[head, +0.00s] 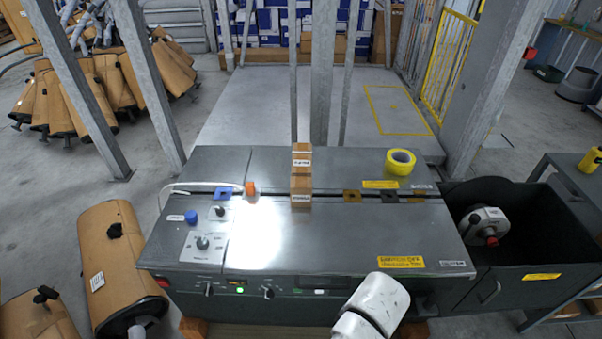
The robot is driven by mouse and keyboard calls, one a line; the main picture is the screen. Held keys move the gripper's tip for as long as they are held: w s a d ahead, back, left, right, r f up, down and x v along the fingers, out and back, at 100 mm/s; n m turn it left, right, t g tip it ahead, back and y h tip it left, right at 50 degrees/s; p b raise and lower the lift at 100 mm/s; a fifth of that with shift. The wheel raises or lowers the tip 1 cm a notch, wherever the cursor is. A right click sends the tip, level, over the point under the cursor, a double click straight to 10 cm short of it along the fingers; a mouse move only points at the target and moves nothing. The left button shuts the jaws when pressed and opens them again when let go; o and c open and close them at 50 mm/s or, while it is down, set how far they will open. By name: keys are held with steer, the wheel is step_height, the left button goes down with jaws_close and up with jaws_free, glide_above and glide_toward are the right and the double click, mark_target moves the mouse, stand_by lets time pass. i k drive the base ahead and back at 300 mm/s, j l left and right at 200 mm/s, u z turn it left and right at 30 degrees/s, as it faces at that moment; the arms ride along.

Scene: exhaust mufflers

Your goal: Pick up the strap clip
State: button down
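A strapping machine with a grey metal top (385,228) stands in front of me. No part on it is clearly recognisable as the strap clip. Small pieces lie along the slot across the top: a flat blue piece (223,194), an orange piece (250,187), a brown piece (351,195) and dark pieces (388,196) to the right. I cannot tell whether one of these is the clip. A white rounded part of my arm shows at the bottom, right of centre, over the machine's front edge. My gripper is not in view.
Brown boxes (301,174) stand across the slot mid-top. A yellow tape roll (400,162) lies behind it. A control panel with knobs (203,243) is at left. A black bin (537,228) adjoins at right. Brown mufflers (112,262) lie left. The top's right half is largely clear.

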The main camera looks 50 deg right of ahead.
mark_target(250, 187)
steer(key=i+z, duration=0.25)
steer(key=i, duration=0.85)
